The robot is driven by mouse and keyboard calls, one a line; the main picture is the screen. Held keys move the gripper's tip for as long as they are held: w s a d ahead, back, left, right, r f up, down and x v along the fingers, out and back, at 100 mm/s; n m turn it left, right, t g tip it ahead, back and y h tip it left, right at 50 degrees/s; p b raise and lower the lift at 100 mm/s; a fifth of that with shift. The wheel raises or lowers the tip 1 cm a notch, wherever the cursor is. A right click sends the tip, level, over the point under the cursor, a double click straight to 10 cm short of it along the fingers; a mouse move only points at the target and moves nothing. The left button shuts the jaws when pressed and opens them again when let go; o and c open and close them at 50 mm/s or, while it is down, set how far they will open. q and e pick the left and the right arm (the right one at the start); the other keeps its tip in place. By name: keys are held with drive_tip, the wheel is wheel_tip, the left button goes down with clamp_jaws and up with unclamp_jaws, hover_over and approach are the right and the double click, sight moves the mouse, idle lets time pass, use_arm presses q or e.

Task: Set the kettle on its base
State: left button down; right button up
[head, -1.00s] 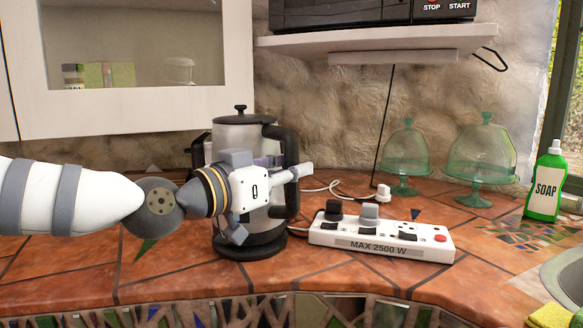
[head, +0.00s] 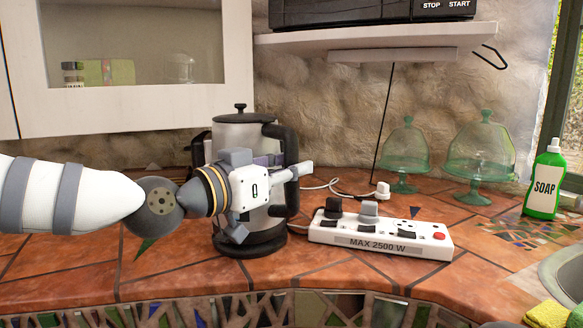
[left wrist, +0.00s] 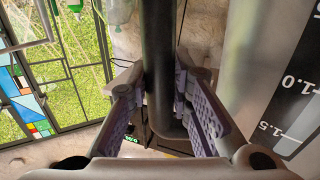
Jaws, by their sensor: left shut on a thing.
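The kettle (head: 237,133), silver with a black lid and black handle, stands upright on the counter's left part. A round black base (head: 252,248) is directly under it, and I see no clear gap between them. My left gripper (head: 300,171) reaches across the front of the kettle and is shut on its handle (head: 285,148). In the left wrist view the dark handle (left wrist: 158,65) runs between the purple-padded fingers (left wrist: 160,112), beside the kettle's level scale (left wrist: 292,88). The arm hides part of the kettle's body. My right gripper is not in view.
A white power strip (head: 381,238) with plugs lies right of the base, with a white cable (head: 330,187) behind it. Two green glass domes (head: 482,150) and a soap bottle (head: 545,182) stand farther right. A cabinet (head: 140,112) hangs above left. Tile in front is clear.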

use_arm(q)
drive_tip(key=shift+f, duration=0.45)
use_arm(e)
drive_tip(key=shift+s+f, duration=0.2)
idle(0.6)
use_arm(q)
drive_tip(key=c, duration=1.7)
unclamp_jaws()
drive_tip(key=shift+s+f, duration=0.1)
drive_tip(key=shift+f, duration=0.3)
drive_tip(key=p+v, duration=0.2)
drive_tip(key=v, duration=0.9)
drive_tip(key=shift+r+p, duration=0.1)
drive_tip(key=shift+p, duration=0.25)
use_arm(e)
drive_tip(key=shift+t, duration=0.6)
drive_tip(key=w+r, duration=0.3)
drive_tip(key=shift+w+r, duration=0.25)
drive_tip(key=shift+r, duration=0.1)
use_arm(q)
drive_tip(key=shift+d, duration=0.1)
